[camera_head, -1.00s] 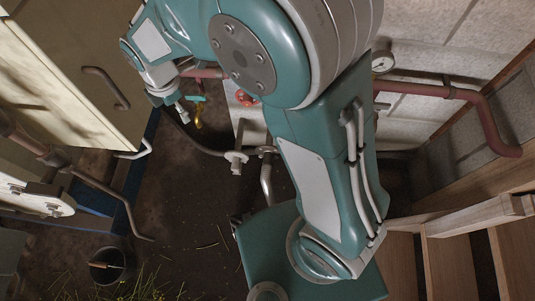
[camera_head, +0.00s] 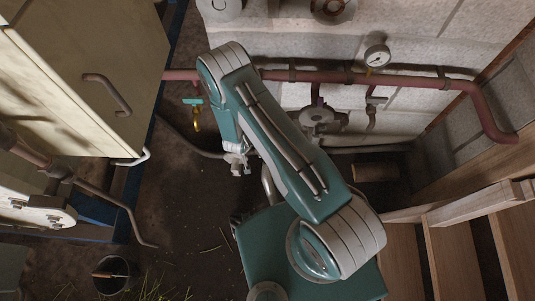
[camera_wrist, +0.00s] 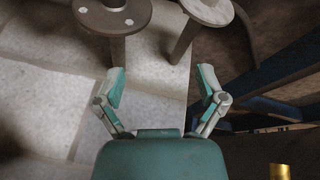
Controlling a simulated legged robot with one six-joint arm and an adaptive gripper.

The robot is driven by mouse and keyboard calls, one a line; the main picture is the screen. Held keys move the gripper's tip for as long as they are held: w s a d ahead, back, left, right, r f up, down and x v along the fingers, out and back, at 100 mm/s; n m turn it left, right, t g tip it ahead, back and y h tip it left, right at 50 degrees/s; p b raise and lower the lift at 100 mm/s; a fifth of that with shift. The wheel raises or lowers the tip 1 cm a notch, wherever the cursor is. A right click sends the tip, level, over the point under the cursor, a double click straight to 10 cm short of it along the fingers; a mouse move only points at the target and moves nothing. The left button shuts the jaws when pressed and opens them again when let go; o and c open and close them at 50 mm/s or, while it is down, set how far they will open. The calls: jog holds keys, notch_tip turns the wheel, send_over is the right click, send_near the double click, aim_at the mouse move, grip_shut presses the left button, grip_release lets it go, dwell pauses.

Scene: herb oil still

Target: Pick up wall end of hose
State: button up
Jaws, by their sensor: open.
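A thin grey hose or pipe (camera_head: 200,150) curves along the floor at the foot of the wall in the head view, from beside the blue frame to a pale coupling (camera_head: 237,163). I cannot tell whether this coupling is the wall end of the hose. A dark disc on a post (camera_wrist: 112,14) and a paler disc on a post (camera_wrist: 207,9) stand beyond the fingertips. I cannot identify them.
A red pipe (camera_head: 420,82) with a gauge (camera_head: 376,56) and a round valve body (camera_head: 319,119) runs along the stone wall. A brass tap (camera_head: 196,119) hangs beneath it. A cream cabinet (camera_head: 85,75) stands left, wooden shelving (camera_head: 450,245) right. A bucket (camera_head: 112,274) sits on the floor.

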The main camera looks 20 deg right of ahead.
jog(key=d+f+m, duration=0.1)
jog(key=d+f, duration=0.1)
jog(key=s+d+f+m+h, duration=0.1)
jog(key=d+f, duration=0.1)
jog(key=f, duration=0.1)
jog(key=s+d+f+m+h, duration=0.1)
jog(key=d+f, duration=0.2)
jog(key=shift+f, duration=0.1)
jog(key=shift+x, duration=3)
jog(key=shift+w+a, duration=0.1)
jog(key=shift+w, duration=0.05)
jog(key=shift+c, duration=0.3)
grip_shut()
